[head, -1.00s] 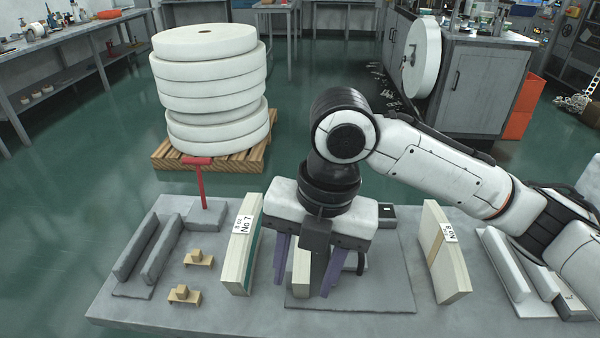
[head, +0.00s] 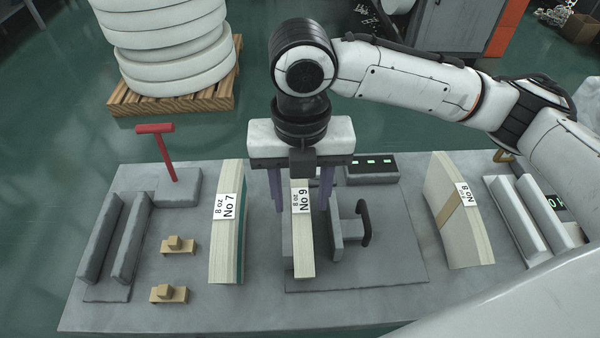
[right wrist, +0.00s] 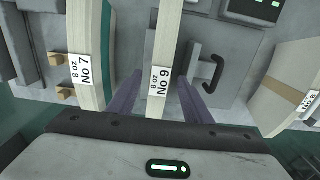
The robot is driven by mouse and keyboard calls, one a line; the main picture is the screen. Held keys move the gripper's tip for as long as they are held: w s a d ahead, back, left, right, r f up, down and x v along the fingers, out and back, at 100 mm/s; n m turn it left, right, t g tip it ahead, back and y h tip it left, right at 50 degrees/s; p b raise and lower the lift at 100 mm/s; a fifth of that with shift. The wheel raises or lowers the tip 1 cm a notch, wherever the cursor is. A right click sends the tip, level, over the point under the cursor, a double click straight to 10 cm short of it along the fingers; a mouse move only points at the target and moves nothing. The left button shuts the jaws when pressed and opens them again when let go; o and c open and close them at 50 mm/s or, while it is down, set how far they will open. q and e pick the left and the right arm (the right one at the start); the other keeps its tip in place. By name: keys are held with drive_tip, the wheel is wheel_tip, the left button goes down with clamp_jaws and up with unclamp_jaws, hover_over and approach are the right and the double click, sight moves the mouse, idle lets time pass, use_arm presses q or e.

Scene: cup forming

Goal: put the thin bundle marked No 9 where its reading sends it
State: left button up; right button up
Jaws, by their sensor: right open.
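The thin bundle No 9 (head: 303,258) stands on edge on the grey plate, its label reading "8 oz No 9". It also shows in the right wrist view (right wrist: 161,50). My right gripper (head: 301,205) is open, its purple fingers on either side of the bundle's rear part. In the right wrist view its fingers (right wrist: 160,100) stand apart from the bundle, one on each side. A grey block with a black handle (head: 353,232) is just right of the bundle. A device with green lights (head: 371,168) sits behind it. My left gripper is not in view.
Bundle No 7 (head: 226,245), marked 8 oz, stands left; bundle No 8 (head: 470,240) stands right. Two grey rails (head: 112,235) are at far left, pale rails (head: 520,222) at far right. A red T-handle (head: 164,152) and small wooden pieces (head: 178,245) are left of No 7.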

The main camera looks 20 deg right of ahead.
sight(300, 200)
wheel_tip(300, 200, down, 2)
drive_tip(key=shift+f, duration=0.5)
clamp_jaws()
drive_tip(key=c, duration=0.9)
unclamp_jaws()
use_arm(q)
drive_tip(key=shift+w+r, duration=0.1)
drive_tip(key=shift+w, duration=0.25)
use_arm(e)
clamp_jaws()
